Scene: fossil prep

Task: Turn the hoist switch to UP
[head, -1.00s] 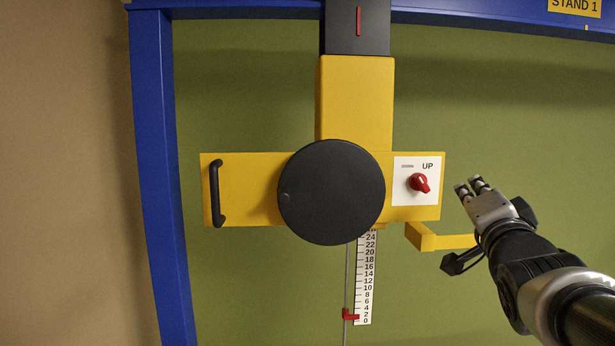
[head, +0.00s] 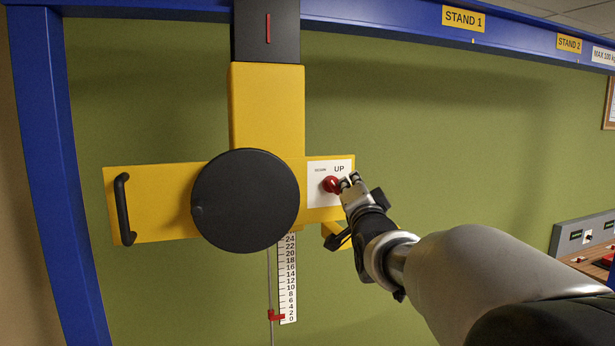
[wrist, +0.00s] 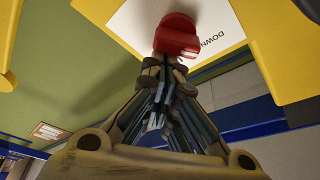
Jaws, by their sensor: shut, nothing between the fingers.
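The hoist switch is a red knob (head: 331,185) on a white plate (head: 318,198) on the right arm of the yellow hoist body. The plate reads UP in larger letters at upper right and a small DOWN at upper left. My gripper (head: 350,180) is shut and empty, its fingertips at the right side of the knob. In the wrist view the red knob (wrist: 177,36) is just beyond the fingertips (wrist: 165,68), touching or nearly so; I cannot tell which. Part of the knob and plate is hidden by the fingers, and the knob's exact pointing is unclear.
A round black disc (head: 245,200) and a black handle (head: 123,209) are left of the switch. A scale (head: 288,280) with a red pointer (head: 276,315) hangs below. A blue frame (head: 48,150) surrounds the hoist. A panel (head: 585,232) stands at far right.

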